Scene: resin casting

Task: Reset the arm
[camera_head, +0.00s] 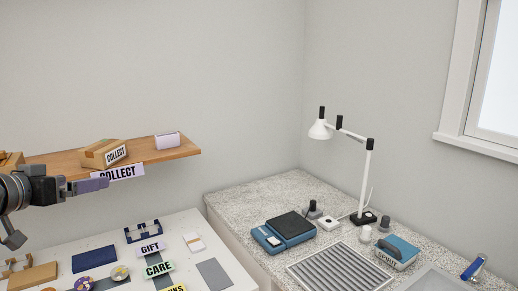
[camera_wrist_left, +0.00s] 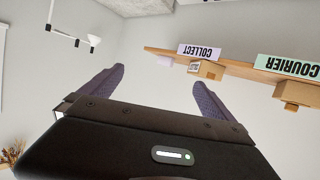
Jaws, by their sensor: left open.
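My left gripper (camera_head: 92,185) comes in from the left in the head view, just in front of the wooden wall shelf (camera_head: 176,152). In the left wrist view my left gripper (camera_wrist_left: 158,90) has its two purple fingers spread wide, with nothing between them. The purple COLLECT sign (camera_head: 120,173) is on the shelf's front edge, close to the fingertips. My right gripper is in neither view.
A pale lilac box (camera_head: 167,140) stands near the shelf's right end. Below is a white table with GIFT (camera_head: 150,248) and CARE (camera_head: 159,269) signs. A speckled counter holds a blue scale (camera_head: 283,233), a lamp (camera_head: 364,180) and a ridged grey tray (camera_head: 340,267). Air right of the shelf is free.

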